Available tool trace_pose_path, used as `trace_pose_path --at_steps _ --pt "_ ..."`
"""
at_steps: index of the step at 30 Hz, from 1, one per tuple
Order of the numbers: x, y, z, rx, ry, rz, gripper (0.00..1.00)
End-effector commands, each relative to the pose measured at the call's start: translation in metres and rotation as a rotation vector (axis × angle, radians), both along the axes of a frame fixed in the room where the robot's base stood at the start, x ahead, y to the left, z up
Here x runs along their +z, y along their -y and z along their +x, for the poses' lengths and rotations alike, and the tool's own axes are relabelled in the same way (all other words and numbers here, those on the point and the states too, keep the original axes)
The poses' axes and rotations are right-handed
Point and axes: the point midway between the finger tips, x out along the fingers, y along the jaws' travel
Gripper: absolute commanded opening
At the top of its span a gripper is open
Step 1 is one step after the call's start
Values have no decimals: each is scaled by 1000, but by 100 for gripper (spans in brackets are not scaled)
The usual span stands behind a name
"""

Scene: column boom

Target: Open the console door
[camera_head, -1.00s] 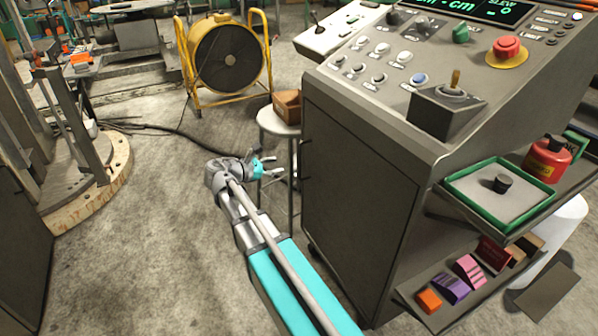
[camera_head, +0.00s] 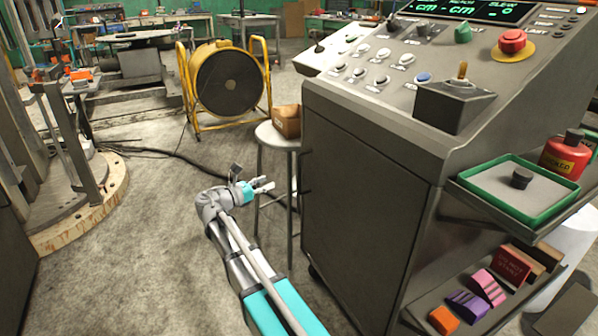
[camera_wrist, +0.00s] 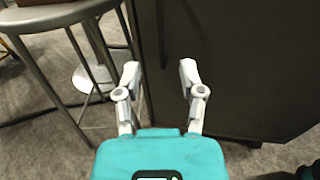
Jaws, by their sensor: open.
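The console (camera_head: 365,190) is a dark grey cabinet with a sloped control panel on top. Its left side panel shows a small dark handle (camera_head: 306,190) near its left edge; the panel looks closed. My gripper (camera_head: 266,184) is low, left of the console and by the stool, its fingers pointing towards the console's left edge. In the wrist view the console panel (camera_wrist: 240,60) fills the right side, and my gripper (camera_wrist: 160,76) is open with nothing between its fingers. The handle cannot be made out in the wrist view.
A yellow fan (camera_head: 226,80) is farther back.

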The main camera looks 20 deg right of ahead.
Motion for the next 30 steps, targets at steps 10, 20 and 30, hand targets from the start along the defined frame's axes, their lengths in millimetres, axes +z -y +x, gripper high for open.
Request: trace_pose_path --at_steps 10,20,30 --pt "0 9 2 -1 1 1 51" --pt "0 47 11 -2 1 1 51" --pt "0 96 23 -2 1 1 51"
